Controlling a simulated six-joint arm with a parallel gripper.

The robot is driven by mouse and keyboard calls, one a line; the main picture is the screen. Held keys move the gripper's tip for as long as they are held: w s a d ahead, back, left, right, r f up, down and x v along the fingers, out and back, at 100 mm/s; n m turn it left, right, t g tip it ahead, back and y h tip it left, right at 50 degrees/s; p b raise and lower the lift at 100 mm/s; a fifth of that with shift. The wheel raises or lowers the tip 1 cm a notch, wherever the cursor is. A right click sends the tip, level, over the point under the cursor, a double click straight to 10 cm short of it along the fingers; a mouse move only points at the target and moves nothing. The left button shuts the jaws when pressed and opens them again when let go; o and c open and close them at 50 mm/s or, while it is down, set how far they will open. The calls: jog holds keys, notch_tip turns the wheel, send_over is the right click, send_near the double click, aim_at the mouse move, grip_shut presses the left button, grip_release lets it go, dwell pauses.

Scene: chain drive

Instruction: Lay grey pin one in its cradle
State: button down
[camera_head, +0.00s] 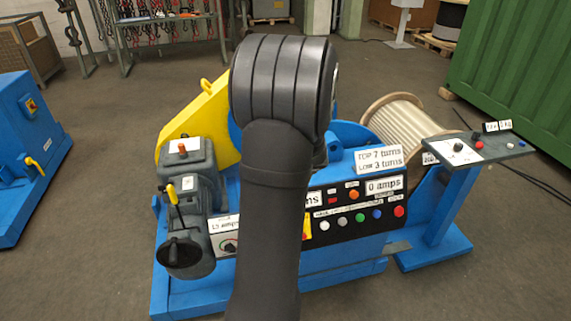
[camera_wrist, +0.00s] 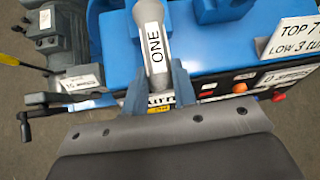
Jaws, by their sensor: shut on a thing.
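Grey pin one (camera_wrist: 150,15), a light grey rod with a white label reading ONE, stands between the two blue-grey fingers of my gripper (camera_wrist: 156,82) in the wrist view. My gripper is shut on it. The pin points away from the gripper, toward the top of the picture, over the blue machine (camera_wrist: 118,45). In the head view my arm hides the gripper and the pin. I cannot make out the cradle in either view.
The machine carries a grey motor (camera_head: 188,215) with a hand crank, a yellow guard (camera_head: 200,120) and a button panel (camera_head: 350,212). A rope drum (camera_head: 397,122) and a blue control stand (camera_head: 452,205) are at the right. A sign (camera_wrist: 285,40) stands right of the pin.

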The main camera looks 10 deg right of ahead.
jog(key=shift+d+f, duration=0.15)
jog(key=shift+f, duration=3.8)
jog(key=c, duration=1.1)
grip_release()
jog(key=shift+s, duration=0.1)
jog(key=v, duration=1.7)
jog(key=x, duration=1.6)
jog(key=shift+s+r, duration=0.1)
jog(key=shift+r, duration=0.05)
